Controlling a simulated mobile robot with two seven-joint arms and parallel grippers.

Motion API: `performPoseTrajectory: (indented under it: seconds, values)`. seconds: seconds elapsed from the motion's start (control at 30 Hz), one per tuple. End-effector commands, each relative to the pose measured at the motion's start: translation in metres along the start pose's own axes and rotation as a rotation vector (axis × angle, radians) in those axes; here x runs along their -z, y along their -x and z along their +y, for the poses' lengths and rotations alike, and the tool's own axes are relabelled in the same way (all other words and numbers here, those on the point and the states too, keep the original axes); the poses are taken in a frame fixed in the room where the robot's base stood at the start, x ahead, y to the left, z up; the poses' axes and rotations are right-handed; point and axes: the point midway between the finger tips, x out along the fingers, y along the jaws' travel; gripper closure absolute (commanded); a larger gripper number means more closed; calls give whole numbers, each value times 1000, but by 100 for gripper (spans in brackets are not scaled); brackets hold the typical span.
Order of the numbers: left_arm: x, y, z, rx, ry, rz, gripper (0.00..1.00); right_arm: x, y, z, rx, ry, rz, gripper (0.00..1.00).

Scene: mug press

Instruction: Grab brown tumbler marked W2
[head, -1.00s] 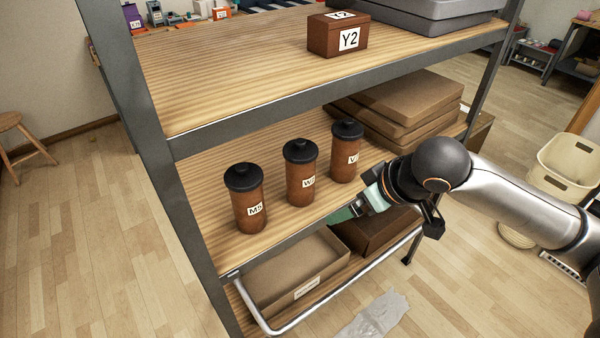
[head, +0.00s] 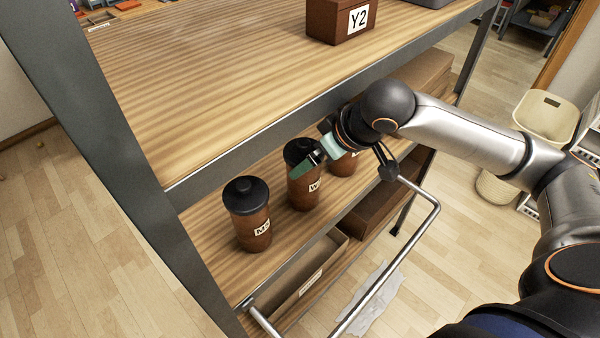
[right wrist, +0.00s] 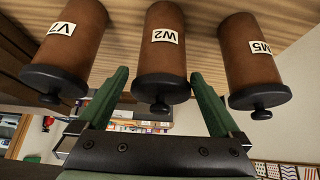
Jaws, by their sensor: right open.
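The brown tumbler marked W2 (head: 303,192) has a black lid and stands upright on the middle shelf, between two like tumblers. My right gripper (head: 308,165) is at the W2 tumbler's lid and upper body, coming from the right. In the right wrist view its green fingers (right wrist: 160,76) are open, one on each side of the W2 tumbler's lid end, and not closed on it. My left gripper is out of view.
Tumbler M5 (head: 251,222) stands left of W2. Tumbler V (head: 342,166) stands close on the right, partly hidden by my gripper. The upper shelf (head: 210,90) with box Y2 (head: 338,20) overhangs close to my arm. An open box (head: 310,272) sits on the lower shelf.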

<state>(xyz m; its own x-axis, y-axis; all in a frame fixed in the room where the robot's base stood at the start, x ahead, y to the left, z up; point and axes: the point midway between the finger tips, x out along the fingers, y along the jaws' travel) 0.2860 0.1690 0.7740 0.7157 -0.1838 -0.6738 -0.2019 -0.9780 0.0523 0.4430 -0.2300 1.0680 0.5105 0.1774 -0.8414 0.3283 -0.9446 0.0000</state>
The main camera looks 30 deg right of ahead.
Motion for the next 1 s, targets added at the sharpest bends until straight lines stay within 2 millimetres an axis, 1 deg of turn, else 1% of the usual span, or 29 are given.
performPoseTrajectory:
  seconds: [0.33, 0.47, 0.67, 1.0]
  values:
    - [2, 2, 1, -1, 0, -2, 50, -2, -47, -3, 1, 0, -2, 0]
    - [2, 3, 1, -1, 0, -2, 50, -2, -54, -3, 0, 2, -1, 0]
    - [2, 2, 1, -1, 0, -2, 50, -2, -54, -3, -1, 2, 0, 1]
    - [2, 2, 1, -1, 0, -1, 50, -2, -54, -3, -1, 2, 0, 39]
